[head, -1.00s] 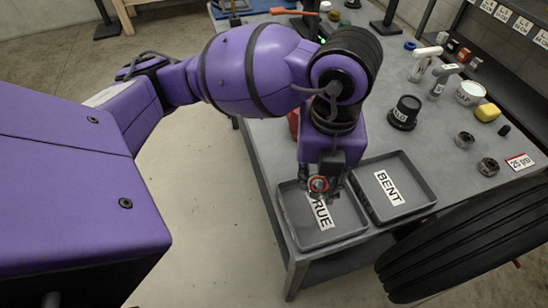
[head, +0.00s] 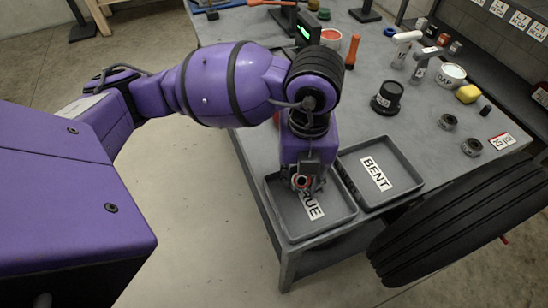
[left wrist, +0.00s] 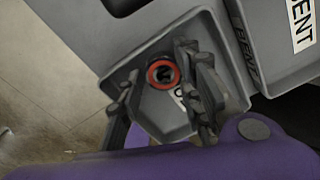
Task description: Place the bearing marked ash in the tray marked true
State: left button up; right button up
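The tray marked TRUE (head: 340,219) is on the front of the workbench; its label is partly covered by my left gripper (head: 303,184). A bearing with a red-orange ring (left wrist: 162,74) shows between the fingers over the tray's inside. Any mark on it is unreadable. In the left wrist view my left gripper's fingers (left wrist: 158,82) stand apart, with a gap beside the ring at the left; the right finger is close to it. The bearing looks low, but I cannot tell if it touches the tray floor. My right gripper is not in view.
The tray marked BENT (head: 408,196) adjoins on the right. Two dark bearings (head: 448,121) (head: 472,147) lie farther right near a psi sign (head: 502,141). A black cup-shaped part (head: 386,98) stands behind. A large tyre (head: 455,225) fills the lower right.

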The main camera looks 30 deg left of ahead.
aim_at(300, 181)
pick_arm(q)
jog(key=shift+o, duration=0.8)
jog(key=shift+r, duration=0.1)
jog(key=shift+w, duration=0.1)
jog(key=shift+r, duration=0.25)
notch_tip(300, 181, up, 12)
jog(key=p, duration=0.1)
